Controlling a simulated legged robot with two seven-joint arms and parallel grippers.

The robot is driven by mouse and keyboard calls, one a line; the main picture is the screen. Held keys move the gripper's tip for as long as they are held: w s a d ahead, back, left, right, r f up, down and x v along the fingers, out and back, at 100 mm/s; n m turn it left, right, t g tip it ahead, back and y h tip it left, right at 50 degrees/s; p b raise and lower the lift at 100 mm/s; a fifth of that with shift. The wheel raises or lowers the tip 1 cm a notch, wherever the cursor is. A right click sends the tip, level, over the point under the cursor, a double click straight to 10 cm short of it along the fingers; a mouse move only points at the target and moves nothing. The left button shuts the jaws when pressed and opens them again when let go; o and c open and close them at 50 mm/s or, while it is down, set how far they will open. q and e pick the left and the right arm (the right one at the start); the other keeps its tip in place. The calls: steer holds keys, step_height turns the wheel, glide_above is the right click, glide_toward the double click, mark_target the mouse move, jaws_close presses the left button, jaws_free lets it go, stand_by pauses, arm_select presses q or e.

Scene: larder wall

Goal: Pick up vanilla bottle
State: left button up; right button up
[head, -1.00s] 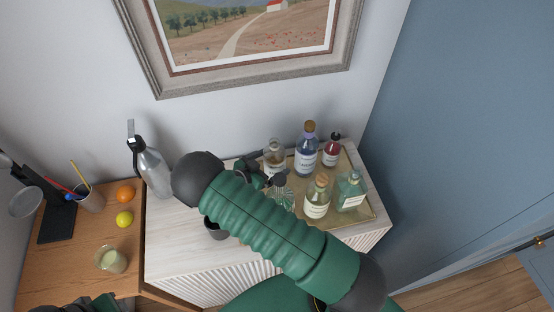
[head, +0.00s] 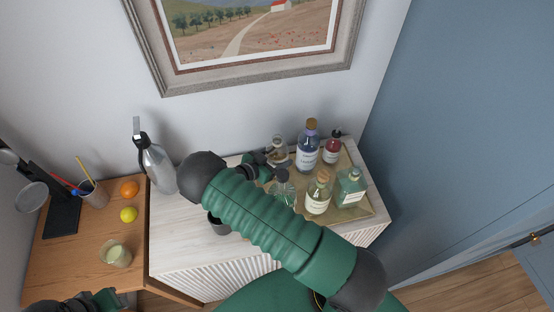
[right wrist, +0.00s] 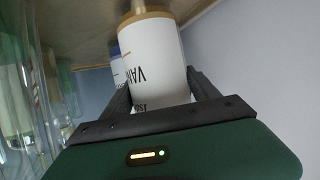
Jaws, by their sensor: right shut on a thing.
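The vanilla bottle (head: 278,150) is a small clear bottle with a white label, at the back left of the tray in the head view. In the right wrist view the vanilla bottle (right wrist: 158,65) appears upside down, its label partly readable as "VAN". My right gripper (head: 262,162) is shut on it, one dark finger on each side. Whether its base touches the tray I cannot tell. Part of my left arm (head: 85,302) shows at the bottom left of the head view; its fingers cannot be made out.
The tray (head: 355,212) also carries a blue bottle (head: 308,148), a red bottle (head: 333,147), a corked bottle (head: 318,192), a green bottle (head: 350,188) and a ribbed glass bottle (head: 282,190). A dark cup (head: 217,226) and siphon (head: 156,168) stand left. A wall rises behind.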

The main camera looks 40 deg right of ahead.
steer(key=shift+a, duration=0.25)
jaws_close()
steer(key=shift+w+d+r, duration=0.1)
